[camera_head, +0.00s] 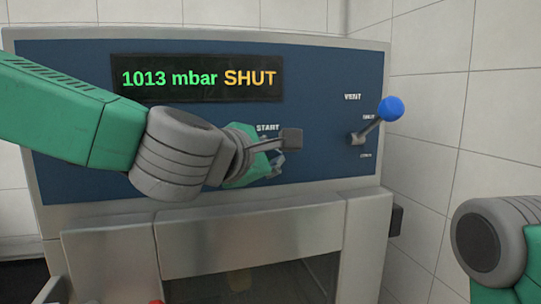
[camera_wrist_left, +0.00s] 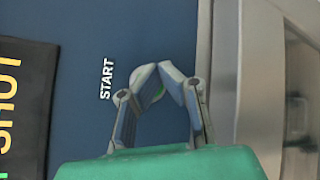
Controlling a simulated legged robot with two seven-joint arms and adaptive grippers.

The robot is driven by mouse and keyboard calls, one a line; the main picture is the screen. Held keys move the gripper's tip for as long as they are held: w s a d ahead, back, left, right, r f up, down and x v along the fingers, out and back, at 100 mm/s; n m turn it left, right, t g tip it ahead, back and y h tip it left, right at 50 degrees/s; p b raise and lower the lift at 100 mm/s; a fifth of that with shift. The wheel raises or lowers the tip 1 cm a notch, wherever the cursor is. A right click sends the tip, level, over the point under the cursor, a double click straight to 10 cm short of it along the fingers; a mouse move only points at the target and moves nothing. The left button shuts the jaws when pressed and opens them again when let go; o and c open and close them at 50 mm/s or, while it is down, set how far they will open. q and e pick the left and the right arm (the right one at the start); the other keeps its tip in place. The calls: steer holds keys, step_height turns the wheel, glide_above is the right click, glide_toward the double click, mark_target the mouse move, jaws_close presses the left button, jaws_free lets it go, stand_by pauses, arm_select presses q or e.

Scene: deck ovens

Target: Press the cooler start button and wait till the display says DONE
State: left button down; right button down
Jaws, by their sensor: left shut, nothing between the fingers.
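The cooler (camera_head: 340,70) has a dark blue front panel. Its display (camera_head: 198,79) reads "1013 mbar" in green and "SHUT" in yellow. My left gripper (camera_head: 285,150) is in front of the panel, just below the START label (camera_head: 268,127). In the left wrist view, the fingertips of my left gripper (camera_wrist_left: 168,80) meet, with nothing held. The start button (camera_wrist_left: 156,94), a round pale disc with some green, shows partly behind the fingers. I cannot tell whether the fingertips touch it. In the head view the button is hidden by the gripper. My right gripper is not in view.
A lever with a blue knob (camera_head: 391,108) sticks out under the VENT label (camera_head: 353,97), right of my left gripper. Below the panel is a metal door with a dark window (camera_head: 285,282). Tiled walls (camera_head: 440,110) stand behind and to the right.

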arm_select(q)
steer(key=shift+w+a, duration=0.15)
steer(key=shift+w, duration=0.2)
stand_by(0.6)
steer(key=shift+s+d, duration=0.25)
steer(key=shift+s, duration=0.65)
steer(key=s, duration=0.1)
steer(key=s+d, duration=0.1)
steer(key=s, duration=0.1)
steer(key=s+b, duration=0.1)
steer(key=shift+s+d, duration=0.35)
steer(key=shift+s, duration=0.05)
